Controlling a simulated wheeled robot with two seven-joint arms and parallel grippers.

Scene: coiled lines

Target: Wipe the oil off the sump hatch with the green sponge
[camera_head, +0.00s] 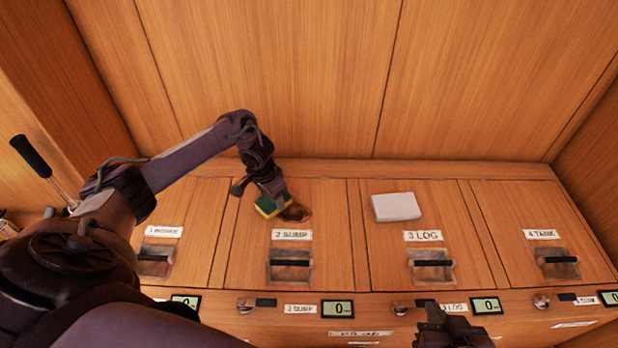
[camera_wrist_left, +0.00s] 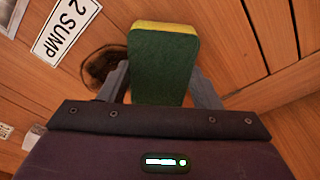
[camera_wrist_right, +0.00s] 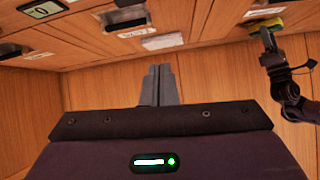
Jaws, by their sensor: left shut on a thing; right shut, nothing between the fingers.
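The green sponge (camera_head: 268,206) with a yellow side is held in my left gripper (camera_head: 274,192), over the upper part of the 2 SUMP hatch (camera_head: 250,250). In the left wrist view the sponge (camera_wrist_left: 165,65) sits between the two fingers (camera_wrist_left: 163,85). A dark brown oil patch (camera_head: 296,212) lies on the hatch wood just right of the sponge. It also shows in the left wrist view (camera_wrist_left: 103,66), partly hidden by a finger. I cannot tell whether the sponge touches the wood. My right gripper (camera_wrist_right: 158,84) is shut and empty, low at the front in the head view.
A white block (camera_head: 396,207) lies on the 3 LOG hatch. The 4 TANK hatch (camera_head: 540,215) is at the right, another hatch at the left. Hatches have recessed dark handles. Displays (camera_head: 337,309) and small levers line the front panel. A black-handled lever (camera_head: 32,157) stands at the far left.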

